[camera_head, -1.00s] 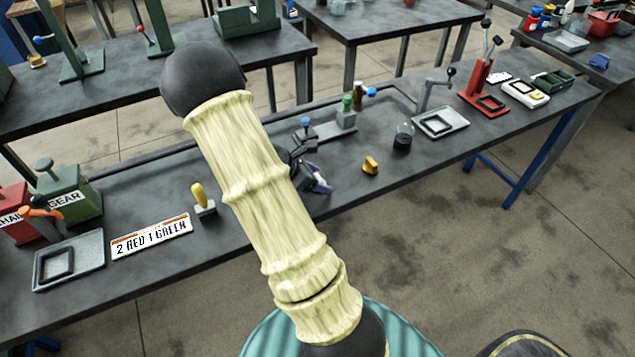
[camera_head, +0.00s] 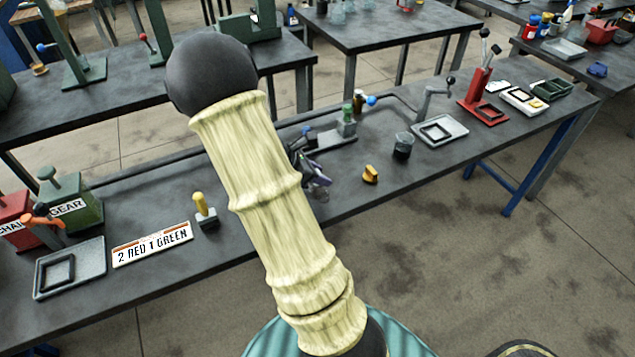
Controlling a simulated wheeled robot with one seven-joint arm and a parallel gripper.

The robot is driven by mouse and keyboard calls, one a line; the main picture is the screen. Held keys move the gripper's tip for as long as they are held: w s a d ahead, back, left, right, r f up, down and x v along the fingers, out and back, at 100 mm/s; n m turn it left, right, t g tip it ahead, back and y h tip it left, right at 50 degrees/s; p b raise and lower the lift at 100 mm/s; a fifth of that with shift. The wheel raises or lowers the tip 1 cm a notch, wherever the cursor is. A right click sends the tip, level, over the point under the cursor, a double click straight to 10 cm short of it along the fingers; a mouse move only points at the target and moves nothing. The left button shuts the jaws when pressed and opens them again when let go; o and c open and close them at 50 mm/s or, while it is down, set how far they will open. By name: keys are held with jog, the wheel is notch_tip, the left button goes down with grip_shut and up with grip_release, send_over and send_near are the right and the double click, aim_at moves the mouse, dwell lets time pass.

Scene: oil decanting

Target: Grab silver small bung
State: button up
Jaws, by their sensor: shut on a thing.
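My gripper (camera_head: 314,176) is over the front part of the long dark workbench, right of my pale arm link. The arm hides part of it, and it is small in the view. Its jaws are shut on a small silvery thing, which the fingers mostly hide. I cannot clearly make out the silver small bung's shape there, and I see no other silver bung on the bench.
The dark bench (camera_head: 255,240) bears a yellow-handled stamp (camera_head: 201,205), a sign (camera_head: 152,244), a small yellow piece (camera_head: 370,174), a dark beaker (camera_head: 403,146) and a grey tray (camera_head: 440,130). A green-topped fixture (camera_head: 346,125) stands behind the gripper. Bare bench lies around the yellow piece.

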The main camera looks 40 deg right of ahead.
notch_tip(320, 180, up, 5)
jog(key=shift+r, duration=0.1)
dwell(0.6)
